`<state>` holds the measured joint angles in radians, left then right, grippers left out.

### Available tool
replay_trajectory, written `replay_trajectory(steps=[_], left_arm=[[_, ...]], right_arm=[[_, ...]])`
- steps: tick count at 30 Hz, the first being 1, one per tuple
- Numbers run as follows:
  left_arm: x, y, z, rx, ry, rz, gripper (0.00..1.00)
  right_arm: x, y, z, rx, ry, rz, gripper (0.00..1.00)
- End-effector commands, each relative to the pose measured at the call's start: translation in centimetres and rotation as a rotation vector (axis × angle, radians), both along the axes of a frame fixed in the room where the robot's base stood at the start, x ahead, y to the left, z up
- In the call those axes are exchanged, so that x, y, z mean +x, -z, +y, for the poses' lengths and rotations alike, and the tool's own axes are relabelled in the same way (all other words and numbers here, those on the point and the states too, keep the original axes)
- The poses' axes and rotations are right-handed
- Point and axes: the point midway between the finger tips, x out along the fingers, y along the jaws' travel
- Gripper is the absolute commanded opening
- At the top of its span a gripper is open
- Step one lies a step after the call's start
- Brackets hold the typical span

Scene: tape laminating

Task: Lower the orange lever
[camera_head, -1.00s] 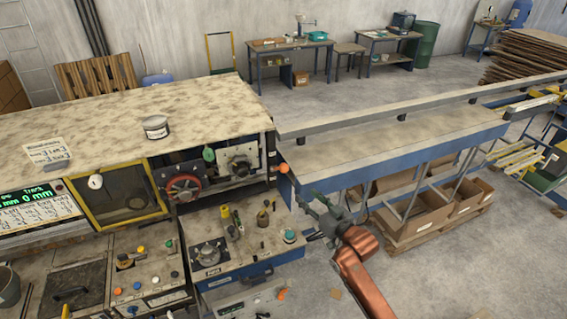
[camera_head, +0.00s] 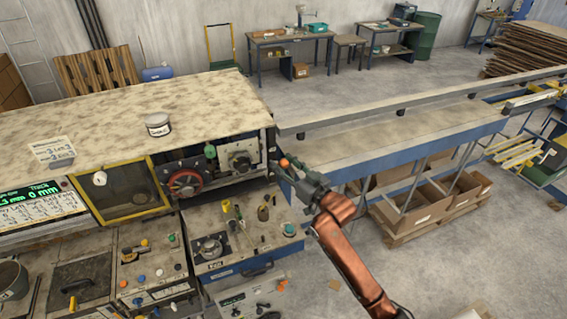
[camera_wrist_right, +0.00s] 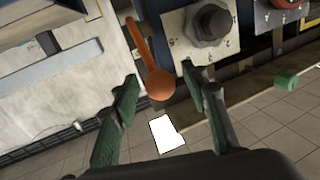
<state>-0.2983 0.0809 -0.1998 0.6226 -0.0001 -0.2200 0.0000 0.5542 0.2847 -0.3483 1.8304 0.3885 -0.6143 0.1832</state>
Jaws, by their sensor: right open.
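The orange lever (camera_head: 284,163) shows in the head view as a ball-shaped knob at the right end of the machine, beside the long rail table. In the right wrist view the lever (camera_wrist_right: 160,86) is a slim orange arm ending in a round knob. My right gripper (camera_head: 294,174) is at the knob in the head view and partly hides the lever's arm. In the right wrist view the two green fingers of the right gripper (camera_wrist_right: 159,76) stand apart, one on each side of the knob, with visible gaps. My left gripper is not in view.
A red handwheel (camera_head: 184,184) and a grey hub plate (camera_head: 240,158) sit left of the lever. The control panel (camera_head: 262,232) with knobs stands below. The blue-sided rail table (camera_head: 400,148) lies close on the right. Open floor lies in front.

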Motion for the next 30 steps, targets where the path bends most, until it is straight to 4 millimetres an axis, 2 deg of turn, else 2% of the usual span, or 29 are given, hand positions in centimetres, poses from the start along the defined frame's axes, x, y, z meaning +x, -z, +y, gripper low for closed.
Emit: replay_trajectory(steps=[6, 24, 30], left_arm=[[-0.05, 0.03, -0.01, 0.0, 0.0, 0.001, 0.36], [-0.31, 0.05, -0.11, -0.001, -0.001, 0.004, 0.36], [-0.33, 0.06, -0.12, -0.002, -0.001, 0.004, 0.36]], right_arm=[[0.02, 0.02, 0.05, 0.0, 0.0, 0.0, 0.41], [-0.01, 0.01, 0.03, 0.0, 0.0, 0.0, 0.0], [-0.01, 0.01, 0.03, 0.0, 0.0, 0.0, 0.0]])
